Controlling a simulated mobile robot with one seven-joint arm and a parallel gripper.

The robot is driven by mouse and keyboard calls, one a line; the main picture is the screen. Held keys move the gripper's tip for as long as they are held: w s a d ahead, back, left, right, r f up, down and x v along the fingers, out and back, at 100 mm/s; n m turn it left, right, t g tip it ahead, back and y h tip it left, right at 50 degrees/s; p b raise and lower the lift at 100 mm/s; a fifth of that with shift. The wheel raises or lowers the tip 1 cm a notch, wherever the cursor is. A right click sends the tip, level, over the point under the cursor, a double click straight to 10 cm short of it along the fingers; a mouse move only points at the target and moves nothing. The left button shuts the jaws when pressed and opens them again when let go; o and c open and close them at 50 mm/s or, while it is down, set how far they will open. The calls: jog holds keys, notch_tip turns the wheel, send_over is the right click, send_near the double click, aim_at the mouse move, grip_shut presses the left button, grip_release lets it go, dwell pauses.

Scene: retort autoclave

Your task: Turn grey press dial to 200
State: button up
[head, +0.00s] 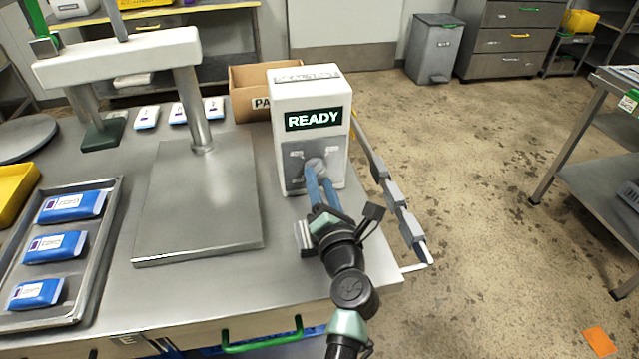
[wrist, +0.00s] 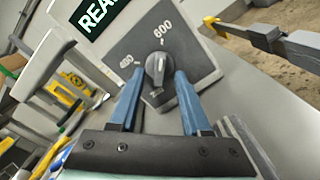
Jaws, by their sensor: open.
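The grey press dial (wrist: 158,68) is a round knob with a raised grip bar on a dark grey plate. In the wrist view the marks 400 and 600 show on its upper side; the 200 mark is not visible. The dial also shows in the head view (head: 315,167), on the front of the white control box (head: 309,100), whose screen reads READY. My gripper (wrist: 158,84) is open, its two blue fingers reaching to either side of the dial's lower part. I cannot tell whether either finger touches it. In the head view my gripper (head: 320,182) partly covers the dial.
A press with a metal plate (head: 198,205) stands left of the box. A tray (head: 105,225) with blue packs lies farther left, and a cardboard box (head: 245,105) stands behind. A jointed grey bar (head: 391,190) runs along the table's right edge. Floor on the right is mostly clear.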

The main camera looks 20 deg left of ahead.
jog(key=shift+w+a, duration=0.25)
jog(key=shift+w, duration=0.05)
grip_shut()
dwell(0.5)
